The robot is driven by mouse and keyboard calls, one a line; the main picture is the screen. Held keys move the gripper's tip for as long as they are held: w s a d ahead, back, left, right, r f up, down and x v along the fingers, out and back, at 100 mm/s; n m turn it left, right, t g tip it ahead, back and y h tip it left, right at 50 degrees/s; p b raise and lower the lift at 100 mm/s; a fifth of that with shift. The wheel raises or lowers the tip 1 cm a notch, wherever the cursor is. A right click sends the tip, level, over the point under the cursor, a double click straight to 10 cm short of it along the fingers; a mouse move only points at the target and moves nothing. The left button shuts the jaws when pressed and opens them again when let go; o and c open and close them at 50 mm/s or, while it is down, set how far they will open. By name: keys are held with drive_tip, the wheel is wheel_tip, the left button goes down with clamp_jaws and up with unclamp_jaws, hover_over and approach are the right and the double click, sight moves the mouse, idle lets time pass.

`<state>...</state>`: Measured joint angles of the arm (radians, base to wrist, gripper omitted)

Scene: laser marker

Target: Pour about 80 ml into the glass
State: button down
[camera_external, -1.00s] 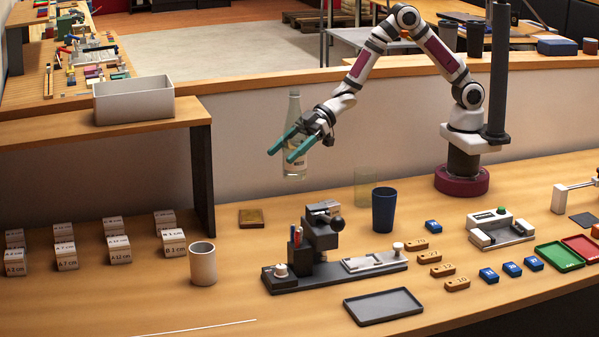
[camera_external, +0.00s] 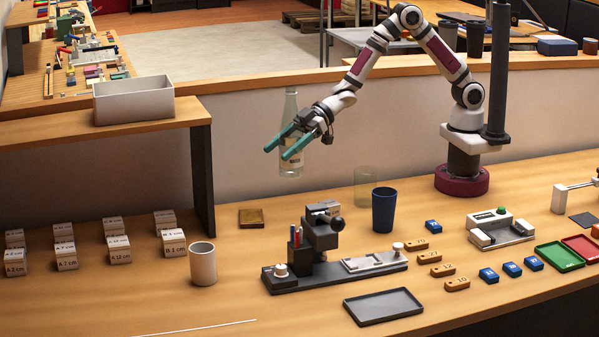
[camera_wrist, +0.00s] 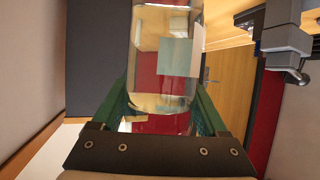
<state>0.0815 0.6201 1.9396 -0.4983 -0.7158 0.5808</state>
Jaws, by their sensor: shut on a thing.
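A clear glass bottle (camera_external: 291,106) with a pale label is held upright, or nearly so, in the air above the back of the bench. My gripper (camera_external: 275,151) has its two green fingers shut on it. In the wrist view the clear bottle (camera_wrist: 165,60) lies between the green fingers of my gripper (camera_wrist: 160,105). A faint, see-through yellowish glass (camera_external: 366,187) stands on the bench, below and to the right of the bottle. I cannot make out the liquid level in the bottle, and I see no liquid in the glass.
A dark blue cup (camera_external: 384,210) stands just right of the glass. A grey clamp device (camera_external: 320,240) stands in front. A pale cup (camera_external: 203,263), labelled blocks (camera_external: 118,249) and a raised wooden shelf (camera_external: 150,128) are at left. The air around the bottle is free.

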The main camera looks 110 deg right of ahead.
sight(291, 140)
wheel_tip(291, 140, up, 5)
drive_tip(key=w+m+h, duration=0.3)
drive_tip(key=m+h, duration=0.5)
drive_tip(key=h, duration=0.1)
drive_tip(key=s+f+m+g+h, duration=0.1)
drive_tip(key=s, duration=0.1)
drive_tip(key=s+d+f+m+g+h, duration=0.1)
drive_tip(key=s+m, duration=0.1)
drive_tip(key=s+f+m+g+h, duration=0.1)
drive_tip(key=s+f+h, duration=0.1)
drive_tip(key=shift+d+m, duration=0.3)
drive_tip(key=s+a+f+m+g+h, duration=0.2)
drive_tip(key=s+f+m+g+h, duration=0.1)
drive_tip(key=s, duration=0.9)
wheel_tip(291, 140, down, 3)
drive_tip(key=shift+r+m+g, duration=0.2)
drive_tip(key=shift+m+g, duration=0.5)
drive_tip(key=shift+m, duration=0.2)
drive_tip(key=shift+w+a+f, duration=0.15)
